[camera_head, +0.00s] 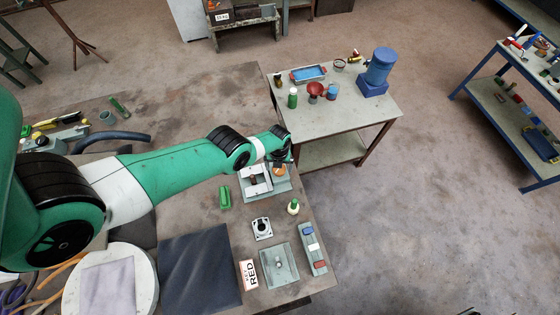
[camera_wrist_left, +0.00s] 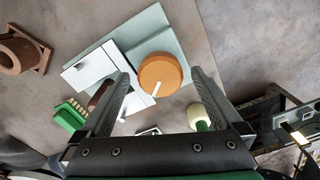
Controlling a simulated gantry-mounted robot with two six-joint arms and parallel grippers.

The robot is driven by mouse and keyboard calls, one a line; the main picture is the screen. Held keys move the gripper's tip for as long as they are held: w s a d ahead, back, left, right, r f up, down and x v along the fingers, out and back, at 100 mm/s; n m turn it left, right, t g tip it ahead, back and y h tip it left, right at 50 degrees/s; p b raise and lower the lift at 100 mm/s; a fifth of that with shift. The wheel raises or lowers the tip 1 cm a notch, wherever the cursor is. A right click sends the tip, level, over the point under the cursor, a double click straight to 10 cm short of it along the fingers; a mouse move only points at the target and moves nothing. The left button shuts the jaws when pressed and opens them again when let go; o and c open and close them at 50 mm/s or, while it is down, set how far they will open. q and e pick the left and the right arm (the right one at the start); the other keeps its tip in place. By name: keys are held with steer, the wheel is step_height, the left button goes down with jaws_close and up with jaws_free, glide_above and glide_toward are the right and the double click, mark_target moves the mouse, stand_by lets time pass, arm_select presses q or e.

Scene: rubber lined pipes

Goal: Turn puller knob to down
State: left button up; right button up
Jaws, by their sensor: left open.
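The puller knob (camera_wrist_left: 161,72) is a round orange knob with a short white mark at its lower edge in the left wrist view. It sits on a pale grey-green plate (camera_wrist_left: 160,25) beside a white bracket (camera_wrist_left: 88,68). In the head view the knob (camera_head: 279,170) shows just below my left gripper (camera_head: 281,160), partly covered by it. In the left wrist view my left gripper (camera_wrist_left: 161,80) is open, one finger on each side of the knob; I cannot tell whether either finger touches it. My right gripper is not in view.
A green brush-like block (camera_head: 224,197), a small white-capped green bottle (camera_head: 293,207), a white-and-black switch (camera_head: 262,228) and a strip with coloured blocks (camera_head: 313,247) are on the bench near the plate. A second table (camera_head: 340,122) with a blue machine (camera_head: 376,72) stands behind.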

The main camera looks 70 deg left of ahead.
arm_select(q)
steer(key=c, duration=1.4)
steer(key=shift+n, duration=0.3)
